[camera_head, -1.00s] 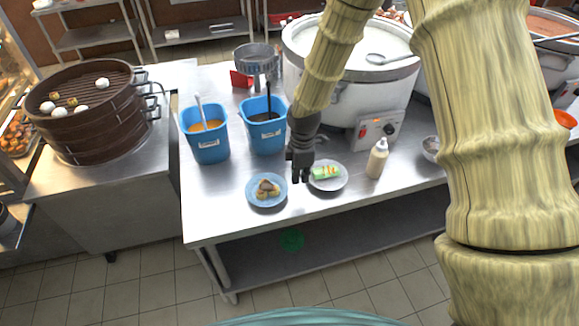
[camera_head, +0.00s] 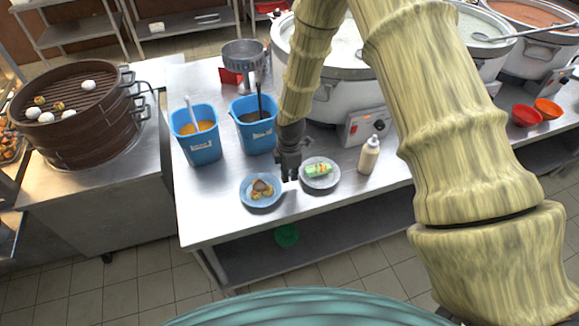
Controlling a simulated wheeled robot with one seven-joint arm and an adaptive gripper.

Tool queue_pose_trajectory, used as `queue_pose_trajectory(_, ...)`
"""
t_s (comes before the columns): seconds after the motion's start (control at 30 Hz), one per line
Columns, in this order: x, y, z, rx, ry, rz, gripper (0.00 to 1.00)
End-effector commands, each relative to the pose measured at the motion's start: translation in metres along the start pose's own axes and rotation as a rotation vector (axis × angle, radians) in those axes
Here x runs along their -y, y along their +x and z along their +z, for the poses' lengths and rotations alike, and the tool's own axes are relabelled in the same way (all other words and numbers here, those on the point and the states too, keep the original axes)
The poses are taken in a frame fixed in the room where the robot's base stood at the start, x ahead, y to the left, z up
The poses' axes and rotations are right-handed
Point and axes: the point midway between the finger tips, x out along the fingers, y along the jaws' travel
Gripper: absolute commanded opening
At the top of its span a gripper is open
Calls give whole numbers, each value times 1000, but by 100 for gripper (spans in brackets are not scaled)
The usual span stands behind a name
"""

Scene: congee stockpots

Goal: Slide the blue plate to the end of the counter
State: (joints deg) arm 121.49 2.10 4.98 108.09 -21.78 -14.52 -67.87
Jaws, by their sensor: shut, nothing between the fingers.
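The blue plate (camera_head: 247,201) lies on the steel counter (camera_head: 205,225) near its front left corner, with brown and yellow food on it. My gripper (camera_head: 290,178) points down between the blue plate and a grey plate (camera_head: 333,182) that holds green food. The gripper is shut and empty, just right of the blue plate's right rim. I cannot tell whether the fingertips touch either plate or the counter.
Two blue bins (camera_head: 198,148) stand behind the blue plate. A sauce bottle (camera_head: 369,156) and a large white pot (camera_head: 300,75) are to the right. Bare counter lies left of the blue plate. A brown steamer (camera_head: 75,130) sits on the separate left table.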

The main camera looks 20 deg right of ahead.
Motion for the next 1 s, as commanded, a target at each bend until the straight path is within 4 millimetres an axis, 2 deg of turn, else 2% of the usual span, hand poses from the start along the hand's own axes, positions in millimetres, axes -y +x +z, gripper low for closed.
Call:
queue_pose_trajectory(0.3, 0, 23, 1, 1, 2, -1, 0)
queue_pose_trajectory(0.77, 0, 27, 1, 0, 2, 0, 0)
queue_pose_trajectory(0.87, 0, 27, -4, 0, 0, 0, 0)
queue_pose_trajectory(1.0, 0, 28, -26, 0, -2, 0, 0)
